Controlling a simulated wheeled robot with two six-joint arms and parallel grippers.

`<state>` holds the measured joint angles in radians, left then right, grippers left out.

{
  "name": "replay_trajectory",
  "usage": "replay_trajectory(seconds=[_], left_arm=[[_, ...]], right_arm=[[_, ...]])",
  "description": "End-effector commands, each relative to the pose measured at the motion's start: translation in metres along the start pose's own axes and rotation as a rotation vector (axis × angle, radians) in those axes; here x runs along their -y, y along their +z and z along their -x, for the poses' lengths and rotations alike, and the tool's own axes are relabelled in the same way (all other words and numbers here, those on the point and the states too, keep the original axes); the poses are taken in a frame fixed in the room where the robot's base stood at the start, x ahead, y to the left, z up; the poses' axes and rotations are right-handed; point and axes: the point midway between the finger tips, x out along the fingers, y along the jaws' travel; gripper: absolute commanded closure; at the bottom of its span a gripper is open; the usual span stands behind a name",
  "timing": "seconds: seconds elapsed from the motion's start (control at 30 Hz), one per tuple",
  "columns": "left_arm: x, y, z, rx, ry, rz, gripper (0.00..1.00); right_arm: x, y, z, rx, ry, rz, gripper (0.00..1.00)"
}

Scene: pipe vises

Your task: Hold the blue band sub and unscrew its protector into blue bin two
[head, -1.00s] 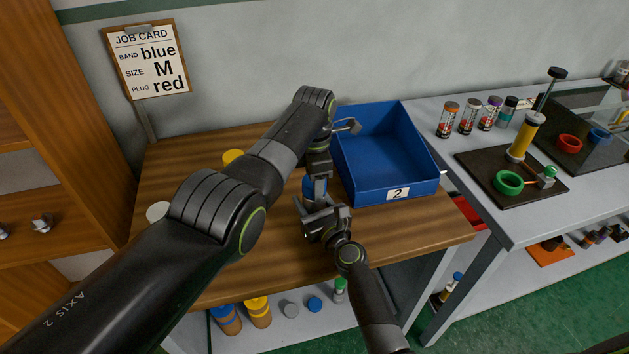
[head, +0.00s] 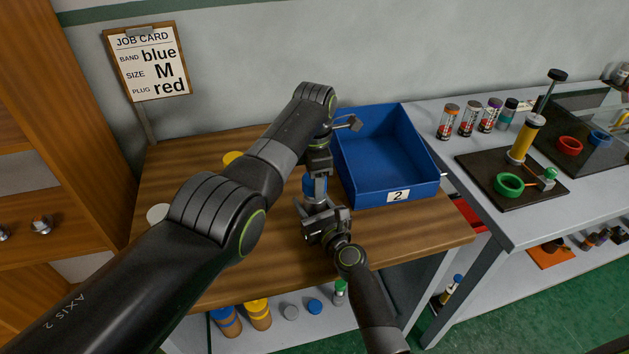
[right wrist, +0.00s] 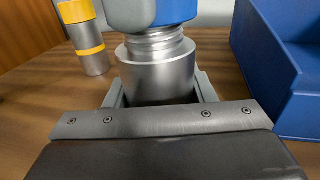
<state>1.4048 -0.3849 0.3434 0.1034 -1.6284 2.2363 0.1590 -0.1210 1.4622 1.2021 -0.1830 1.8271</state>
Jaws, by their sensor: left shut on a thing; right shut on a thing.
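The steel sub (right wrist: 158,82) stands upright between the fingers of my right gripper (right wrist: 160,92), which is shut on it. Bare threads (right wrist: 155,45) show between its body and the blue protector (right wrist: 175,12) above. A grey finger covers part of the protector in the right wrist view. In the head view my left gripper (head: 317,176) comes down from above, shut on the blue protector (head: 308,188). My right gripper (head: 314,208) is just below it. Blue bin two (head: 395,182) stands right beside them, and its visible inside is empty. The sub's band cannot be made out.
A yellow-banded steel piece (right wrist: 90,42) stands left of the sub; its yellow top (head: 233,157) shows behind my left arm. A white round piece (head: 158,212) is further left. The wooden table's (head: 430,222) front right is clear. The job card (head: 152,62) reads blue, M, red.

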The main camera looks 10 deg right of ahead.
Motion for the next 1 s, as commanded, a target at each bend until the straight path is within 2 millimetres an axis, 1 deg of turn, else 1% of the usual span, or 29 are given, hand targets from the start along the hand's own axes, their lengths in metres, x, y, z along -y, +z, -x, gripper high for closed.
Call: replay_trajectory(seconds=[0.23, 0.67, 0.77, 0.9, 1.0], left_arm=[[-0.001, 0.0, 0.009, 0.001, 0.002, 0.001, 0.77], [0.0, 0.0, 0.013, 0.0, 0.001, 0.0, 0.77], [-0.001, 0.0, 0.022, 0.002, 0.003, 0.0, 0.77], [-0.001, 0.0, 0.04, 0.001, 0.004, 0.0, 0.77], [0.0, 0.0, 0.049, 0.0, 0.001, 0.0, 0.77]], right_arm=[[0.0, -0.001, 0.0, -0.001, 0.0, 0.0, 1.0], [0.0, -0.001, 0.0, -0.001, 0.0, 0.0, 1.0], [0.0, -0.001, 0.0, -0.001, 0.0, 0.0, 1.0], [0.0, -0.001, 0.0, -0.001, 0.0, 0.0, 1.0], [0.0, -0.001, 0.0, -0.001, 0.0, 0.0, 1.0]])
